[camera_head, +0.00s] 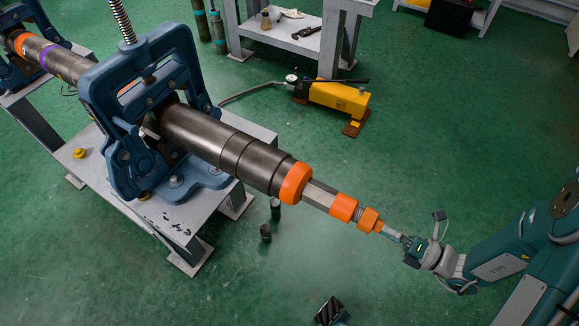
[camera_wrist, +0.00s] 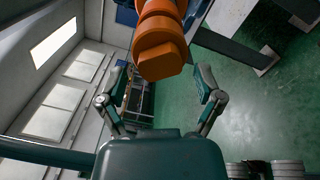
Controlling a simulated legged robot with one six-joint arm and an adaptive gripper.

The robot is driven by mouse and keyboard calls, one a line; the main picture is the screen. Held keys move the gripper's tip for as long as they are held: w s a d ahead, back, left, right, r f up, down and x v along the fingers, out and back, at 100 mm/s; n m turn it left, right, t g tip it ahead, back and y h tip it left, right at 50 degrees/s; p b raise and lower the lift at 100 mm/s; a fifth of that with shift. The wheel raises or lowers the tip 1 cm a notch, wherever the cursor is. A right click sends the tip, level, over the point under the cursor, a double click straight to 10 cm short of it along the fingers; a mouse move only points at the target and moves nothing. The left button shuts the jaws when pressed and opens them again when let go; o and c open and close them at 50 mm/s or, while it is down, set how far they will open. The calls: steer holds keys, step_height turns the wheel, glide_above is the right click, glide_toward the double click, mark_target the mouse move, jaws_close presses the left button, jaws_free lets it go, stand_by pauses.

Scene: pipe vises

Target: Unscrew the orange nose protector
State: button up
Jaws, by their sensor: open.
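The pipe tool (camera_head: 240,155) is clamped in the blue vise (camera_head: 150,100) and points down right in the head view. Its far end bears a wide orange ring (camera_head: 296,183), a smaller orange ring (camera_head: 343,207) and an orange nose protector (camera_head: 369,220). A thin grey piece runs from there toward my gripper (camera_head: 421,240); I cannot tell what it belongs to. In the wrist view, the squared orange nose protector (camera_wrist: 160,60) is at top centre, between the spread fingers of my gripper (camera_wrist: 163,76). The fingers are open, and no contact shows.
A yellow pump (camera_head: 340,97) lies on the floor behind the tool. A metal table (camera_head: 290,28) stands at the back. Two dark cylinders (camera_head: 275,209) stand on the floor under the tool. A dark ribbed object (camera_head: 330,311) lies at the bottom. The green floor is largely clear.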

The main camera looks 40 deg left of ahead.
steer(key=shift+s+a, duration=0.15)
steer(key=shift+a, duration=0.35)
steer(key=shift+w, duration=0.2)
jaws_close()
steer(key=n+g, duration=0.1)
steer(key=n, duration=1.4)
steer(key=shift+s, duration=0.1)
